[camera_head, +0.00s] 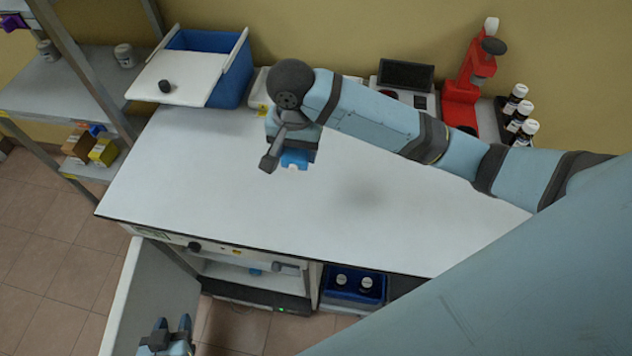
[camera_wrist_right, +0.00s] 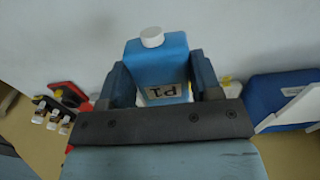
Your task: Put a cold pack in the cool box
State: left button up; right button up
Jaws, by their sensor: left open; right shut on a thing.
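The cold pack is a blue block with a white cap and a "P1" label, seen large in the right wrist view (camera_wrist_right: 160,60). My right gripper (camera_wrist_right: 160,82) is shut on it, one finger on each side. In the head view the pack (camera_head: 296,159) shows below my right gripper (camera_head: 291,150), over the white table. The blue cool box (camera_head: 236,78) stands at the table's back left. Its white lid (camera_head: 190,82), with a black knob, lies to the left, leaving part of the inside open. My left gripper (camera_head: 172,328) is open and empty at the bottom left, by an open cabinet door.
Below the table (camera_head: 350,220) an open cabinet (camera_head: 250,285) holds a small blue thing, with its door (camera_head: 150,290) swung out. A blue crate (camera_head: 352,288) of bottles stands beside it. A red instrument (camera_head: 463,95) and dark bottles stand at back right. The tabletop's middle is clear.

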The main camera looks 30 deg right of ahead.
aim_at(302, 203)
notch_tip(302, 203, down, 19)
jog(key=shift+d+r+p, duration=0.1)
jog(key=shift+p, duration=0.3)
jog(key=o, duration=1.1)
notch_tip(302, 203, up, 12)
jog(key=shift+s, duration=0.1)
dwell(0.3)
